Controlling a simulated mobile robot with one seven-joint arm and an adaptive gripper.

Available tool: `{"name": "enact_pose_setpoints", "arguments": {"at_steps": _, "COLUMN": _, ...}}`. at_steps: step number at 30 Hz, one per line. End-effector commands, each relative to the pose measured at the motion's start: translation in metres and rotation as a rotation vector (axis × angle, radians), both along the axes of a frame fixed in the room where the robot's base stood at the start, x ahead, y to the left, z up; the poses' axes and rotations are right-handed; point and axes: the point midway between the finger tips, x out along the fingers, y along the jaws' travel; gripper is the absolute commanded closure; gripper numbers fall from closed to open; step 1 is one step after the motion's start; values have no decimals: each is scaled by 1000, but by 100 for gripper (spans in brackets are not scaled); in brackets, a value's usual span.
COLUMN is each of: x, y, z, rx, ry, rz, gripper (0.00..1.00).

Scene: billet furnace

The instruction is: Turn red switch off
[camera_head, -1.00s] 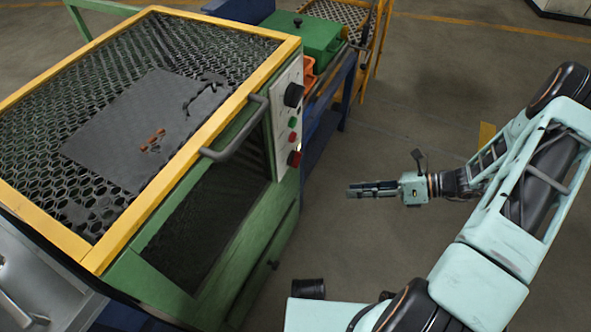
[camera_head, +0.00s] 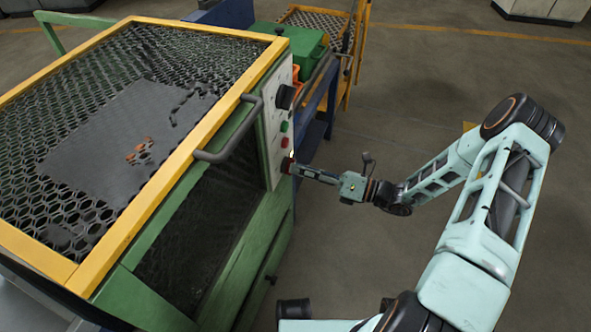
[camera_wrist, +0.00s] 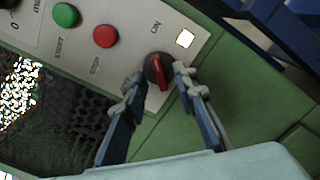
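The red switch (camera_wrist: 158,72) is a rotary knob with a red bar on a dark round base, low on the furnace's pale control panel (camera_wrist: 125,18). The label ON is printed near it; another label is partly hidden by a finger. In the head view the switch (camera_head: 287,165) is at the panel's lower end, partly covered by my fingertips. My gripper (camera_wrist: 160,82) is open, with one finger on each side of the switch. The fingertips are close to the knob; I cannot tell whether they touch it. A lit white square (camera_wrist: 184,39) sits beside the switch.
A green START button (camera_wrist: 66,15) and a red STOP button (camera_wrist: 105,36) are on the same panel. A grey handle (camera_head: 228,140) sticks out from the green furnace with a yellow-edged mesh top (camera_head: 75,275). Open floor (camera_head: 420,85) lies to the right.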

Motion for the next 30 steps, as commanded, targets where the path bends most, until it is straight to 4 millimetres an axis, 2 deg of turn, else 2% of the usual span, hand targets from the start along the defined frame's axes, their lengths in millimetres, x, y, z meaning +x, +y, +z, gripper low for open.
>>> {"name": "enact_pose_setpoints", "arguments": {"at_steps": 6, "x": 6, "y": 17, "z": 0, "rx": -1, "ry": -1, "rz": 1, "gripper": 74}}
{"name": "enact_pose_setpoints", "arguments": {"at_steps": 14, "x": 7, "y": 18, "z": 0, "rx": -1, "ry": -1, "rz": -1, "gripper": 74}}
{"name": "enact_pose_setpoints", "arguments": {"at_steps": 15, "x": 7, "y": 18, "z": 0, "rx": -1, "ry": -1, "rz": -1, "gripper": 75}}
{"name": "enact_pose_setpoints", "arguments": {"at_steps": 22, "x": 7, "y": 18, "z": 0, "rx": -1, "ry": -1, "rz": -1, "gripper": 100}}
{"name": "enact_pose_setpoints", "arguments": {"at_steps": 30, "x": 7, "y": 18, "z": 0, "rx": -2, "ry": -4, "rz": -1, "gripper": 100}}
